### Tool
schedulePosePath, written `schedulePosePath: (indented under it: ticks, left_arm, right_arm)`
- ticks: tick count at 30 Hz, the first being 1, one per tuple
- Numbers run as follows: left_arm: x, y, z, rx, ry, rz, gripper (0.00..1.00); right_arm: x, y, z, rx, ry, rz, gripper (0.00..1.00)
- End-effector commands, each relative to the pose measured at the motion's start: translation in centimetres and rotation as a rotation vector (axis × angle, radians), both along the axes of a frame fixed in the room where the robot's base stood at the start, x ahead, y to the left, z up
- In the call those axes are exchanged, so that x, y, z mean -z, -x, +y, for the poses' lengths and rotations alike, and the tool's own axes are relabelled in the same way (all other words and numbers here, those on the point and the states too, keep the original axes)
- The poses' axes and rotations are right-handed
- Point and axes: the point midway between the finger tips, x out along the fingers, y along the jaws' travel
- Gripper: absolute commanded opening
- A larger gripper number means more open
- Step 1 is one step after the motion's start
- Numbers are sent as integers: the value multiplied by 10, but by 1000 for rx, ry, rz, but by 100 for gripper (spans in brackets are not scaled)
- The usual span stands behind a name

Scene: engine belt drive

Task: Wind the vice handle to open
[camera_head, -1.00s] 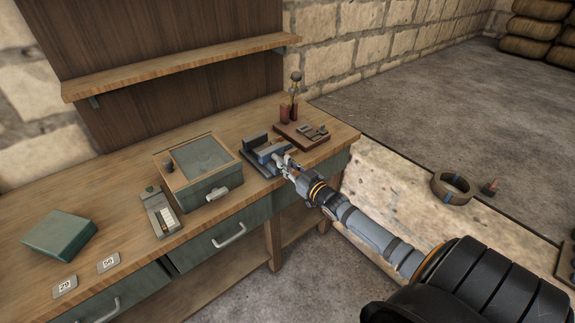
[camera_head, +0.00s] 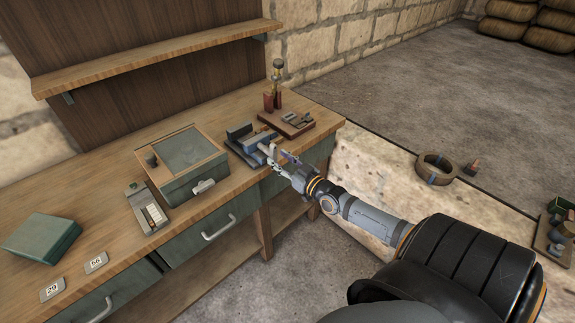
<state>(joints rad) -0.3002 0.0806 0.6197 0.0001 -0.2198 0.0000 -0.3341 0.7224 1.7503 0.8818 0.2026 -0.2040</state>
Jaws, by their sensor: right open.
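The vice (camera_head: 249,142) is a small blue and grey block on the workbench top, near the bench's front edge and right of the green lidded box. My right gripper (camera_head: 273,156) is at the front of the vice, with its fingers open. The vice handle is hidden or too small to make out behind the fingers, so I cannot tell whether the fingers touch it. My left gripper is not in view.
The wooden workbench (camera_head: 110,215) carries a green lidded box (camera_head: 186,165), a grey device (camera_head: 147,208), a teal box (camera_head: 42,238) and a red-brown board (camera_head: 287,124). A ring (camera_head: 435,168) lies on the stone ledge at right.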

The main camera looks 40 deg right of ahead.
Motion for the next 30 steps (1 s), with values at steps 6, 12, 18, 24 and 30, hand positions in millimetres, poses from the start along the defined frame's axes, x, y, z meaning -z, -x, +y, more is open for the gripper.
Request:
schedulePosePath:
  ticks: [6,12,18,24,30]
  left_arm:
    - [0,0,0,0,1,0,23]
    - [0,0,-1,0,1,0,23]
    - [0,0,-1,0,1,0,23]
    - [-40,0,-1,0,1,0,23]
    - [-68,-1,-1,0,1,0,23]
  right_arm:
    - [1,26,-2,-1,2,3,42]
    - [0,34,-3,3,0,2,42]
    - [0,34,-3,3,-1,1,42]
    - [-15,42,-8,21,-21,-7,42]
    - [-7,54,-2,10,-49,3,42]
